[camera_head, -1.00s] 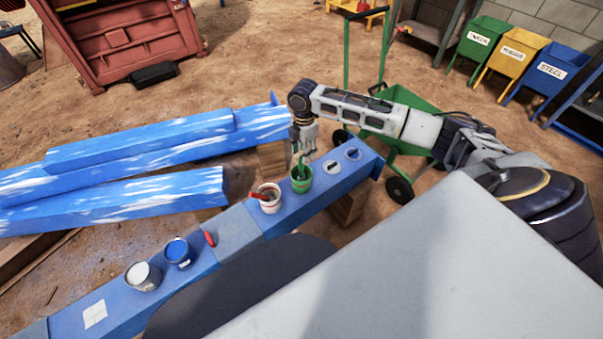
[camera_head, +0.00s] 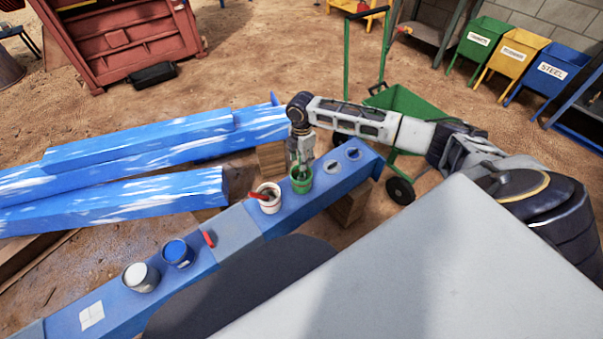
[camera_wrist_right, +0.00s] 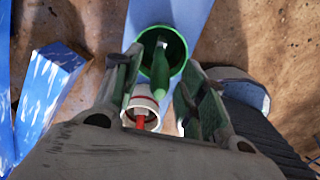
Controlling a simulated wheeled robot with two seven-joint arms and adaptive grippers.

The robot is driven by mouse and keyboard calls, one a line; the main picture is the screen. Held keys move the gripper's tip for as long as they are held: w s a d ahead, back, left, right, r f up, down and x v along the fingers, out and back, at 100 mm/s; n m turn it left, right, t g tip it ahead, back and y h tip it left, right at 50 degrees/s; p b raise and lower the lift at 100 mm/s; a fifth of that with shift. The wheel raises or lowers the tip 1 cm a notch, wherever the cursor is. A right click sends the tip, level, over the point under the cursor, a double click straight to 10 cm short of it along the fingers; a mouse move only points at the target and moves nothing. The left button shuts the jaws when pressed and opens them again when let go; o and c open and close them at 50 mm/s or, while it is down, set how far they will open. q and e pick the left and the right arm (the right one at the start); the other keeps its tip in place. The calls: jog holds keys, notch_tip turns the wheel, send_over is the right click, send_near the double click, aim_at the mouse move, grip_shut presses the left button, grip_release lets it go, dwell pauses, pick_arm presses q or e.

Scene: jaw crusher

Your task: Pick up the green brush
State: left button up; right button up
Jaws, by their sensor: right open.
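The green brush (camera_wrist_right: 160,67) stands in a green bucket (camera_head: 302,184) on the blue beam; the bucket also shows in the right wrist view (camera_wrist_right: 178,52). In the head view the brush is mostly hidden by my right gripper (camera_head: 301,163), which points down just over the bucket. In the right wrist view the fingers are spread apart, with the brush handle showing between and beyond their tips. I cannot tell whether they touch it. My left gripper is not in view.
A white bucket with a red brush (camera_head: 267,199) stands beside the green one on the blue beam (camera_head: 235,232). A green wheelbarrow (camera_head: 408,104) is behind my right arm.

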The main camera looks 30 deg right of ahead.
jog(key=shift+f, duration=0.25)
dwell(0.3)
grip_shut()
